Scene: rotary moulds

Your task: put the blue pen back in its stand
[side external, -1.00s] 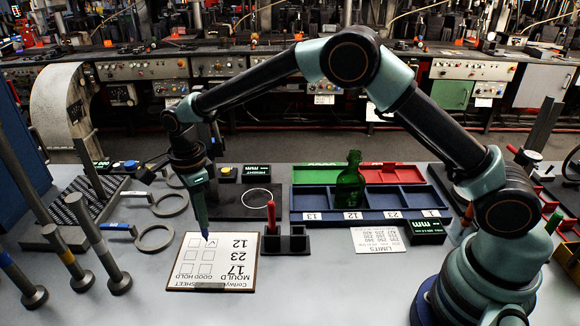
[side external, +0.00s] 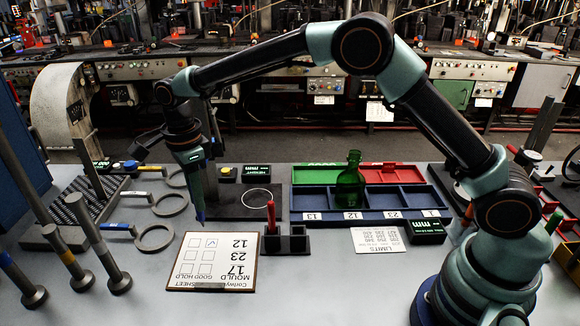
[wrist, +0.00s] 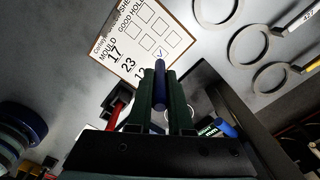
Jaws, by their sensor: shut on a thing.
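My gripper (side external: 196,176) is shut on the blue pen (side external: 199,208), which points tip down. The pen is above the back left corner of the mould sheet (side external: 190,274), clear of the paper. In the wrist view the blue pen (wrist: 160,84) sits between the two dark green fingers of my gripper (wrist: 160,92). The black pen stand (side external: 288,244) is right of the sheet, with a red pen (side external: 271,215) upright in its left part. The stand's right part shows no pen. The sheet has a tick in a box of row 12.
A green bottle (side external: 350,188) stands at the blue compartment tray (side external: 372,215) behind the stand. Several ring gauges (side external: 155,238) lie to the left, near tall steel plungers (side external: 90,240). A limits card (side external: 377,241) lies right of the stand.

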